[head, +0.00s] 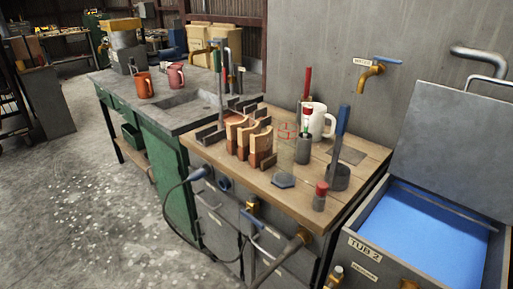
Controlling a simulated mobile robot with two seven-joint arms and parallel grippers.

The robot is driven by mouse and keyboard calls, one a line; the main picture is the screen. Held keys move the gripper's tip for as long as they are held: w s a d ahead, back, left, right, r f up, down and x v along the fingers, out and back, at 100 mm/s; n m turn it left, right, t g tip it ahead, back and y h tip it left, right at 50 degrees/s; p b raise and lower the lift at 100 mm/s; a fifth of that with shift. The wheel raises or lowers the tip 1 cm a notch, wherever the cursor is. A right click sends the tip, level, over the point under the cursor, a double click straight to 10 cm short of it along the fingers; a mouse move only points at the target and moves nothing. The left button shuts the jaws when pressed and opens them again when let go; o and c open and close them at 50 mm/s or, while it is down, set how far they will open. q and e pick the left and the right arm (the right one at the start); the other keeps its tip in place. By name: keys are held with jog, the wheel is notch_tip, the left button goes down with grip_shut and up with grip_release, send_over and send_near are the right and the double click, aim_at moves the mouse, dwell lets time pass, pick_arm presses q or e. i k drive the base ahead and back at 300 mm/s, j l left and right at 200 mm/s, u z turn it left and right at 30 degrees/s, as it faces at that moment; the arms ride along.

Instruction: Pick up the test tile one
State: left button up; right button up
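Several upright test tiles stand close together on the wooden bench top (215,154), near its left side. They are orange-brown with darker lower parts. The front tile (262,145) stands nearest the bench's front edge, with another tile (244,140) just behind it to the left. The tiles overlap, and I cannot read any number on them, so I cannot tell which is tile one. Neither of my grippers shows in the head view.
A white mug (318,123), a grey hexagonal piece (283,179) and a red-topped cylinder (320,196) share the bench. Dark slotted racks (210,135) flank the tiles. An open tub (436,232) with blue liquid stands right. A tap (370,73) juts from the wall.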

aim_at(261, 145)
jog(key=z, duration=2.15)
jog(key=u, duration=2.15)
jog(key=i+j, duration=0.2)
jog(key=j, duration=0.15)
jog(key=i+j, duration=0.25)
jog(key=j, duration=0.1)
